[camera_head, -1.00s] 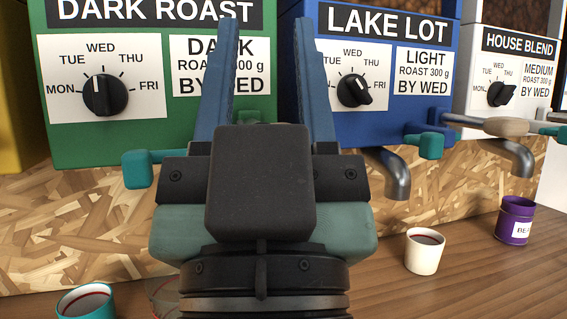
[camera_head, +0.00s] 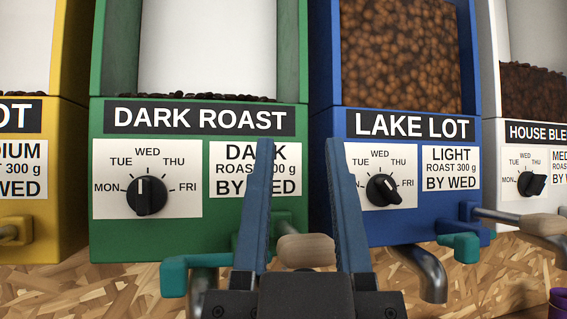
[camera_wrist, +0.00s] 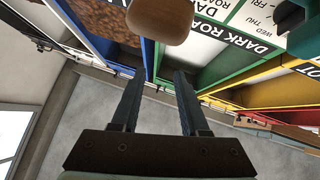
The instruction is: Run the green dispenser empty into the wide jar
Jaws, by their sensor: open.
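The green dispenser (camera_head: 160,232), labelled DARK ROAST, stands at left centre in the head view. Its window shows a thin layer of dark beans (camera_head: 200,98) along the bottom. Its black dial (camera_head: 147,195) points about at WED. A wooden lever knob (camera_head: 306,251) shows between my fingers in the head view. In the wrist view the knob (camera_wrist: 160,20) lies beyond my fingertips, with no contact visible. My gripper (camera_head: 303,142) is open and empty, in front of the green and blue dispensers; its fingers also show in the wrist view (camera_wrist: 155,73). The wide jar is not in view now.
The blue LAKE LOT dispenser (camera_head: 335,212) stands close at right, with a metal spout (camera_head: 428,272). The white one (camera_head: 505,210) and yellow one (camera_head: 60,225) flank them. A teal bracket (camera_head: 175,278) juts out below the green front. A purple tin (camera_head: 558,303) shows at the lower right edge.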

